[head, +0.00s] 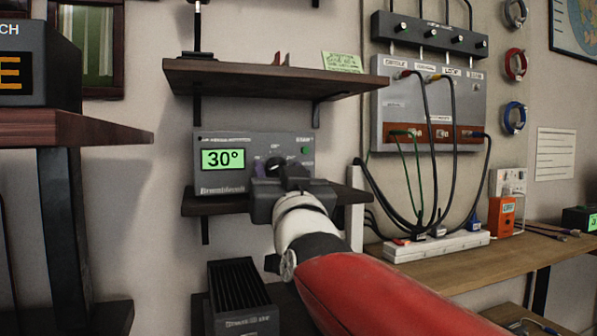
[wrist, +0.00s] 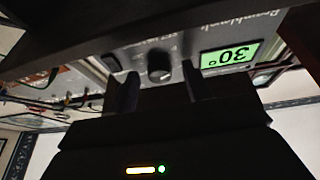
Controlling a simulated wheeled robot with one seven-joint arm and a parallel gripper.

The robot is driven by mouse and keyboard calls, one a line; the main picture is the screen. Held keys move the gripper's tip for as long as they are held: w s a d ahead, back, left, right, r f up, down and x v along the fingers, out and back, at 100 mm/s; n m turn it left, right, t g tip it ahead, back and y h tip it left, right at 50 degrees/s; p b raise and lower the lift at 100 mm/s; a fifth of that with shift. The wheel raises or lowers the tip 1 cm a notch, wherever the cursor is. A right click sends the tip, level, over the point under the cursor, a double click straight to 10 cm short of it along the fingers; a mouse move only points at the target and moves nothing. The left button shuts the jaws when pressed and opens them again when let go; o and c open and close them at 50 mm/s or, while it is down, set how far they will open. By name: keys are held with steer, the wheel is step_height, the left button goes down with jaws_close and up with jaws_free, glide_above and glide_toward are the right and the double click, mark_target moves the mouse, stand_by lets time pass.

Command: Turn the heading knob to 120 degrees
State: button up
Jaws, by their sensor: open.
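The grey tuner box (head: 225,178) sits on the middle wall shelf in the head view. Its green display (head: 223,159) reads 30°, and the display (wrist: 230,56) also shows upside down in the wrist view. The round dark knob (wrist: 160,67) stands out from the panel in the wrist view. My gripper (head: 288,172) is in front of the box's right half and hides part of the panel. In the wrist view my gripper (wrist: 157,86) is open, with one finger on each side of the knob and visible gaps between. Whether the fingertips reach past the knob's face is unclear.
An upper shelf (head: 270,78) juts out above the box, and the middle shelf (head: 215,203) supports it. A black ribbed unit (head: 240,290) is below. A cabled panel (head: 430,105) and a power strip (head: 437,246) are to the right.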

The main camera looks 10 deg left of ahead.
steer(key=c, duration=1)
steer(key=shift+o, duration=0.2)
steer(key=shift+m+h+p, duration=0.4)
steer(key=shift+m, duration=0.2)
steer(key=m+p, duration=0.1)
steer(key=m+h, duration=0.1)
steer(key=m+h+p, duration=0.1)
steer(key=m, duration=0.1)
steer(key=shift+a+r+t+p, duration=0.15)
steer(key=shift+r+t+p, duration=0.1)
steer(key=shift+t+p, duration=0.15)
steer(key=m+h+p, duration=0.1)
steer(key=m, duration=0.1)
steer(key=m+h+p, duration=0.1)
steer(key=m+p, duration=0.1)
steer(key=m, duration=0.1)
steer(key=shift+s+a+r, duration=0.1)
steer(key=shift+s+a, duration=0.05)
steer(key=m+h+p, duration=0.1)
steer(key=m+p, duration=0.1)
steer(key=m, duration=0.1)
steer(key=shift+g+h, duration=0.3)
steer(key=shift+g, duration=0.1)
steer(key=shift+s+a+m+g+h+p, duration=0.1)
steer(key=shift+m+g+h+p, duration=0.3)
steer(key=shift+m, duration=1.4)
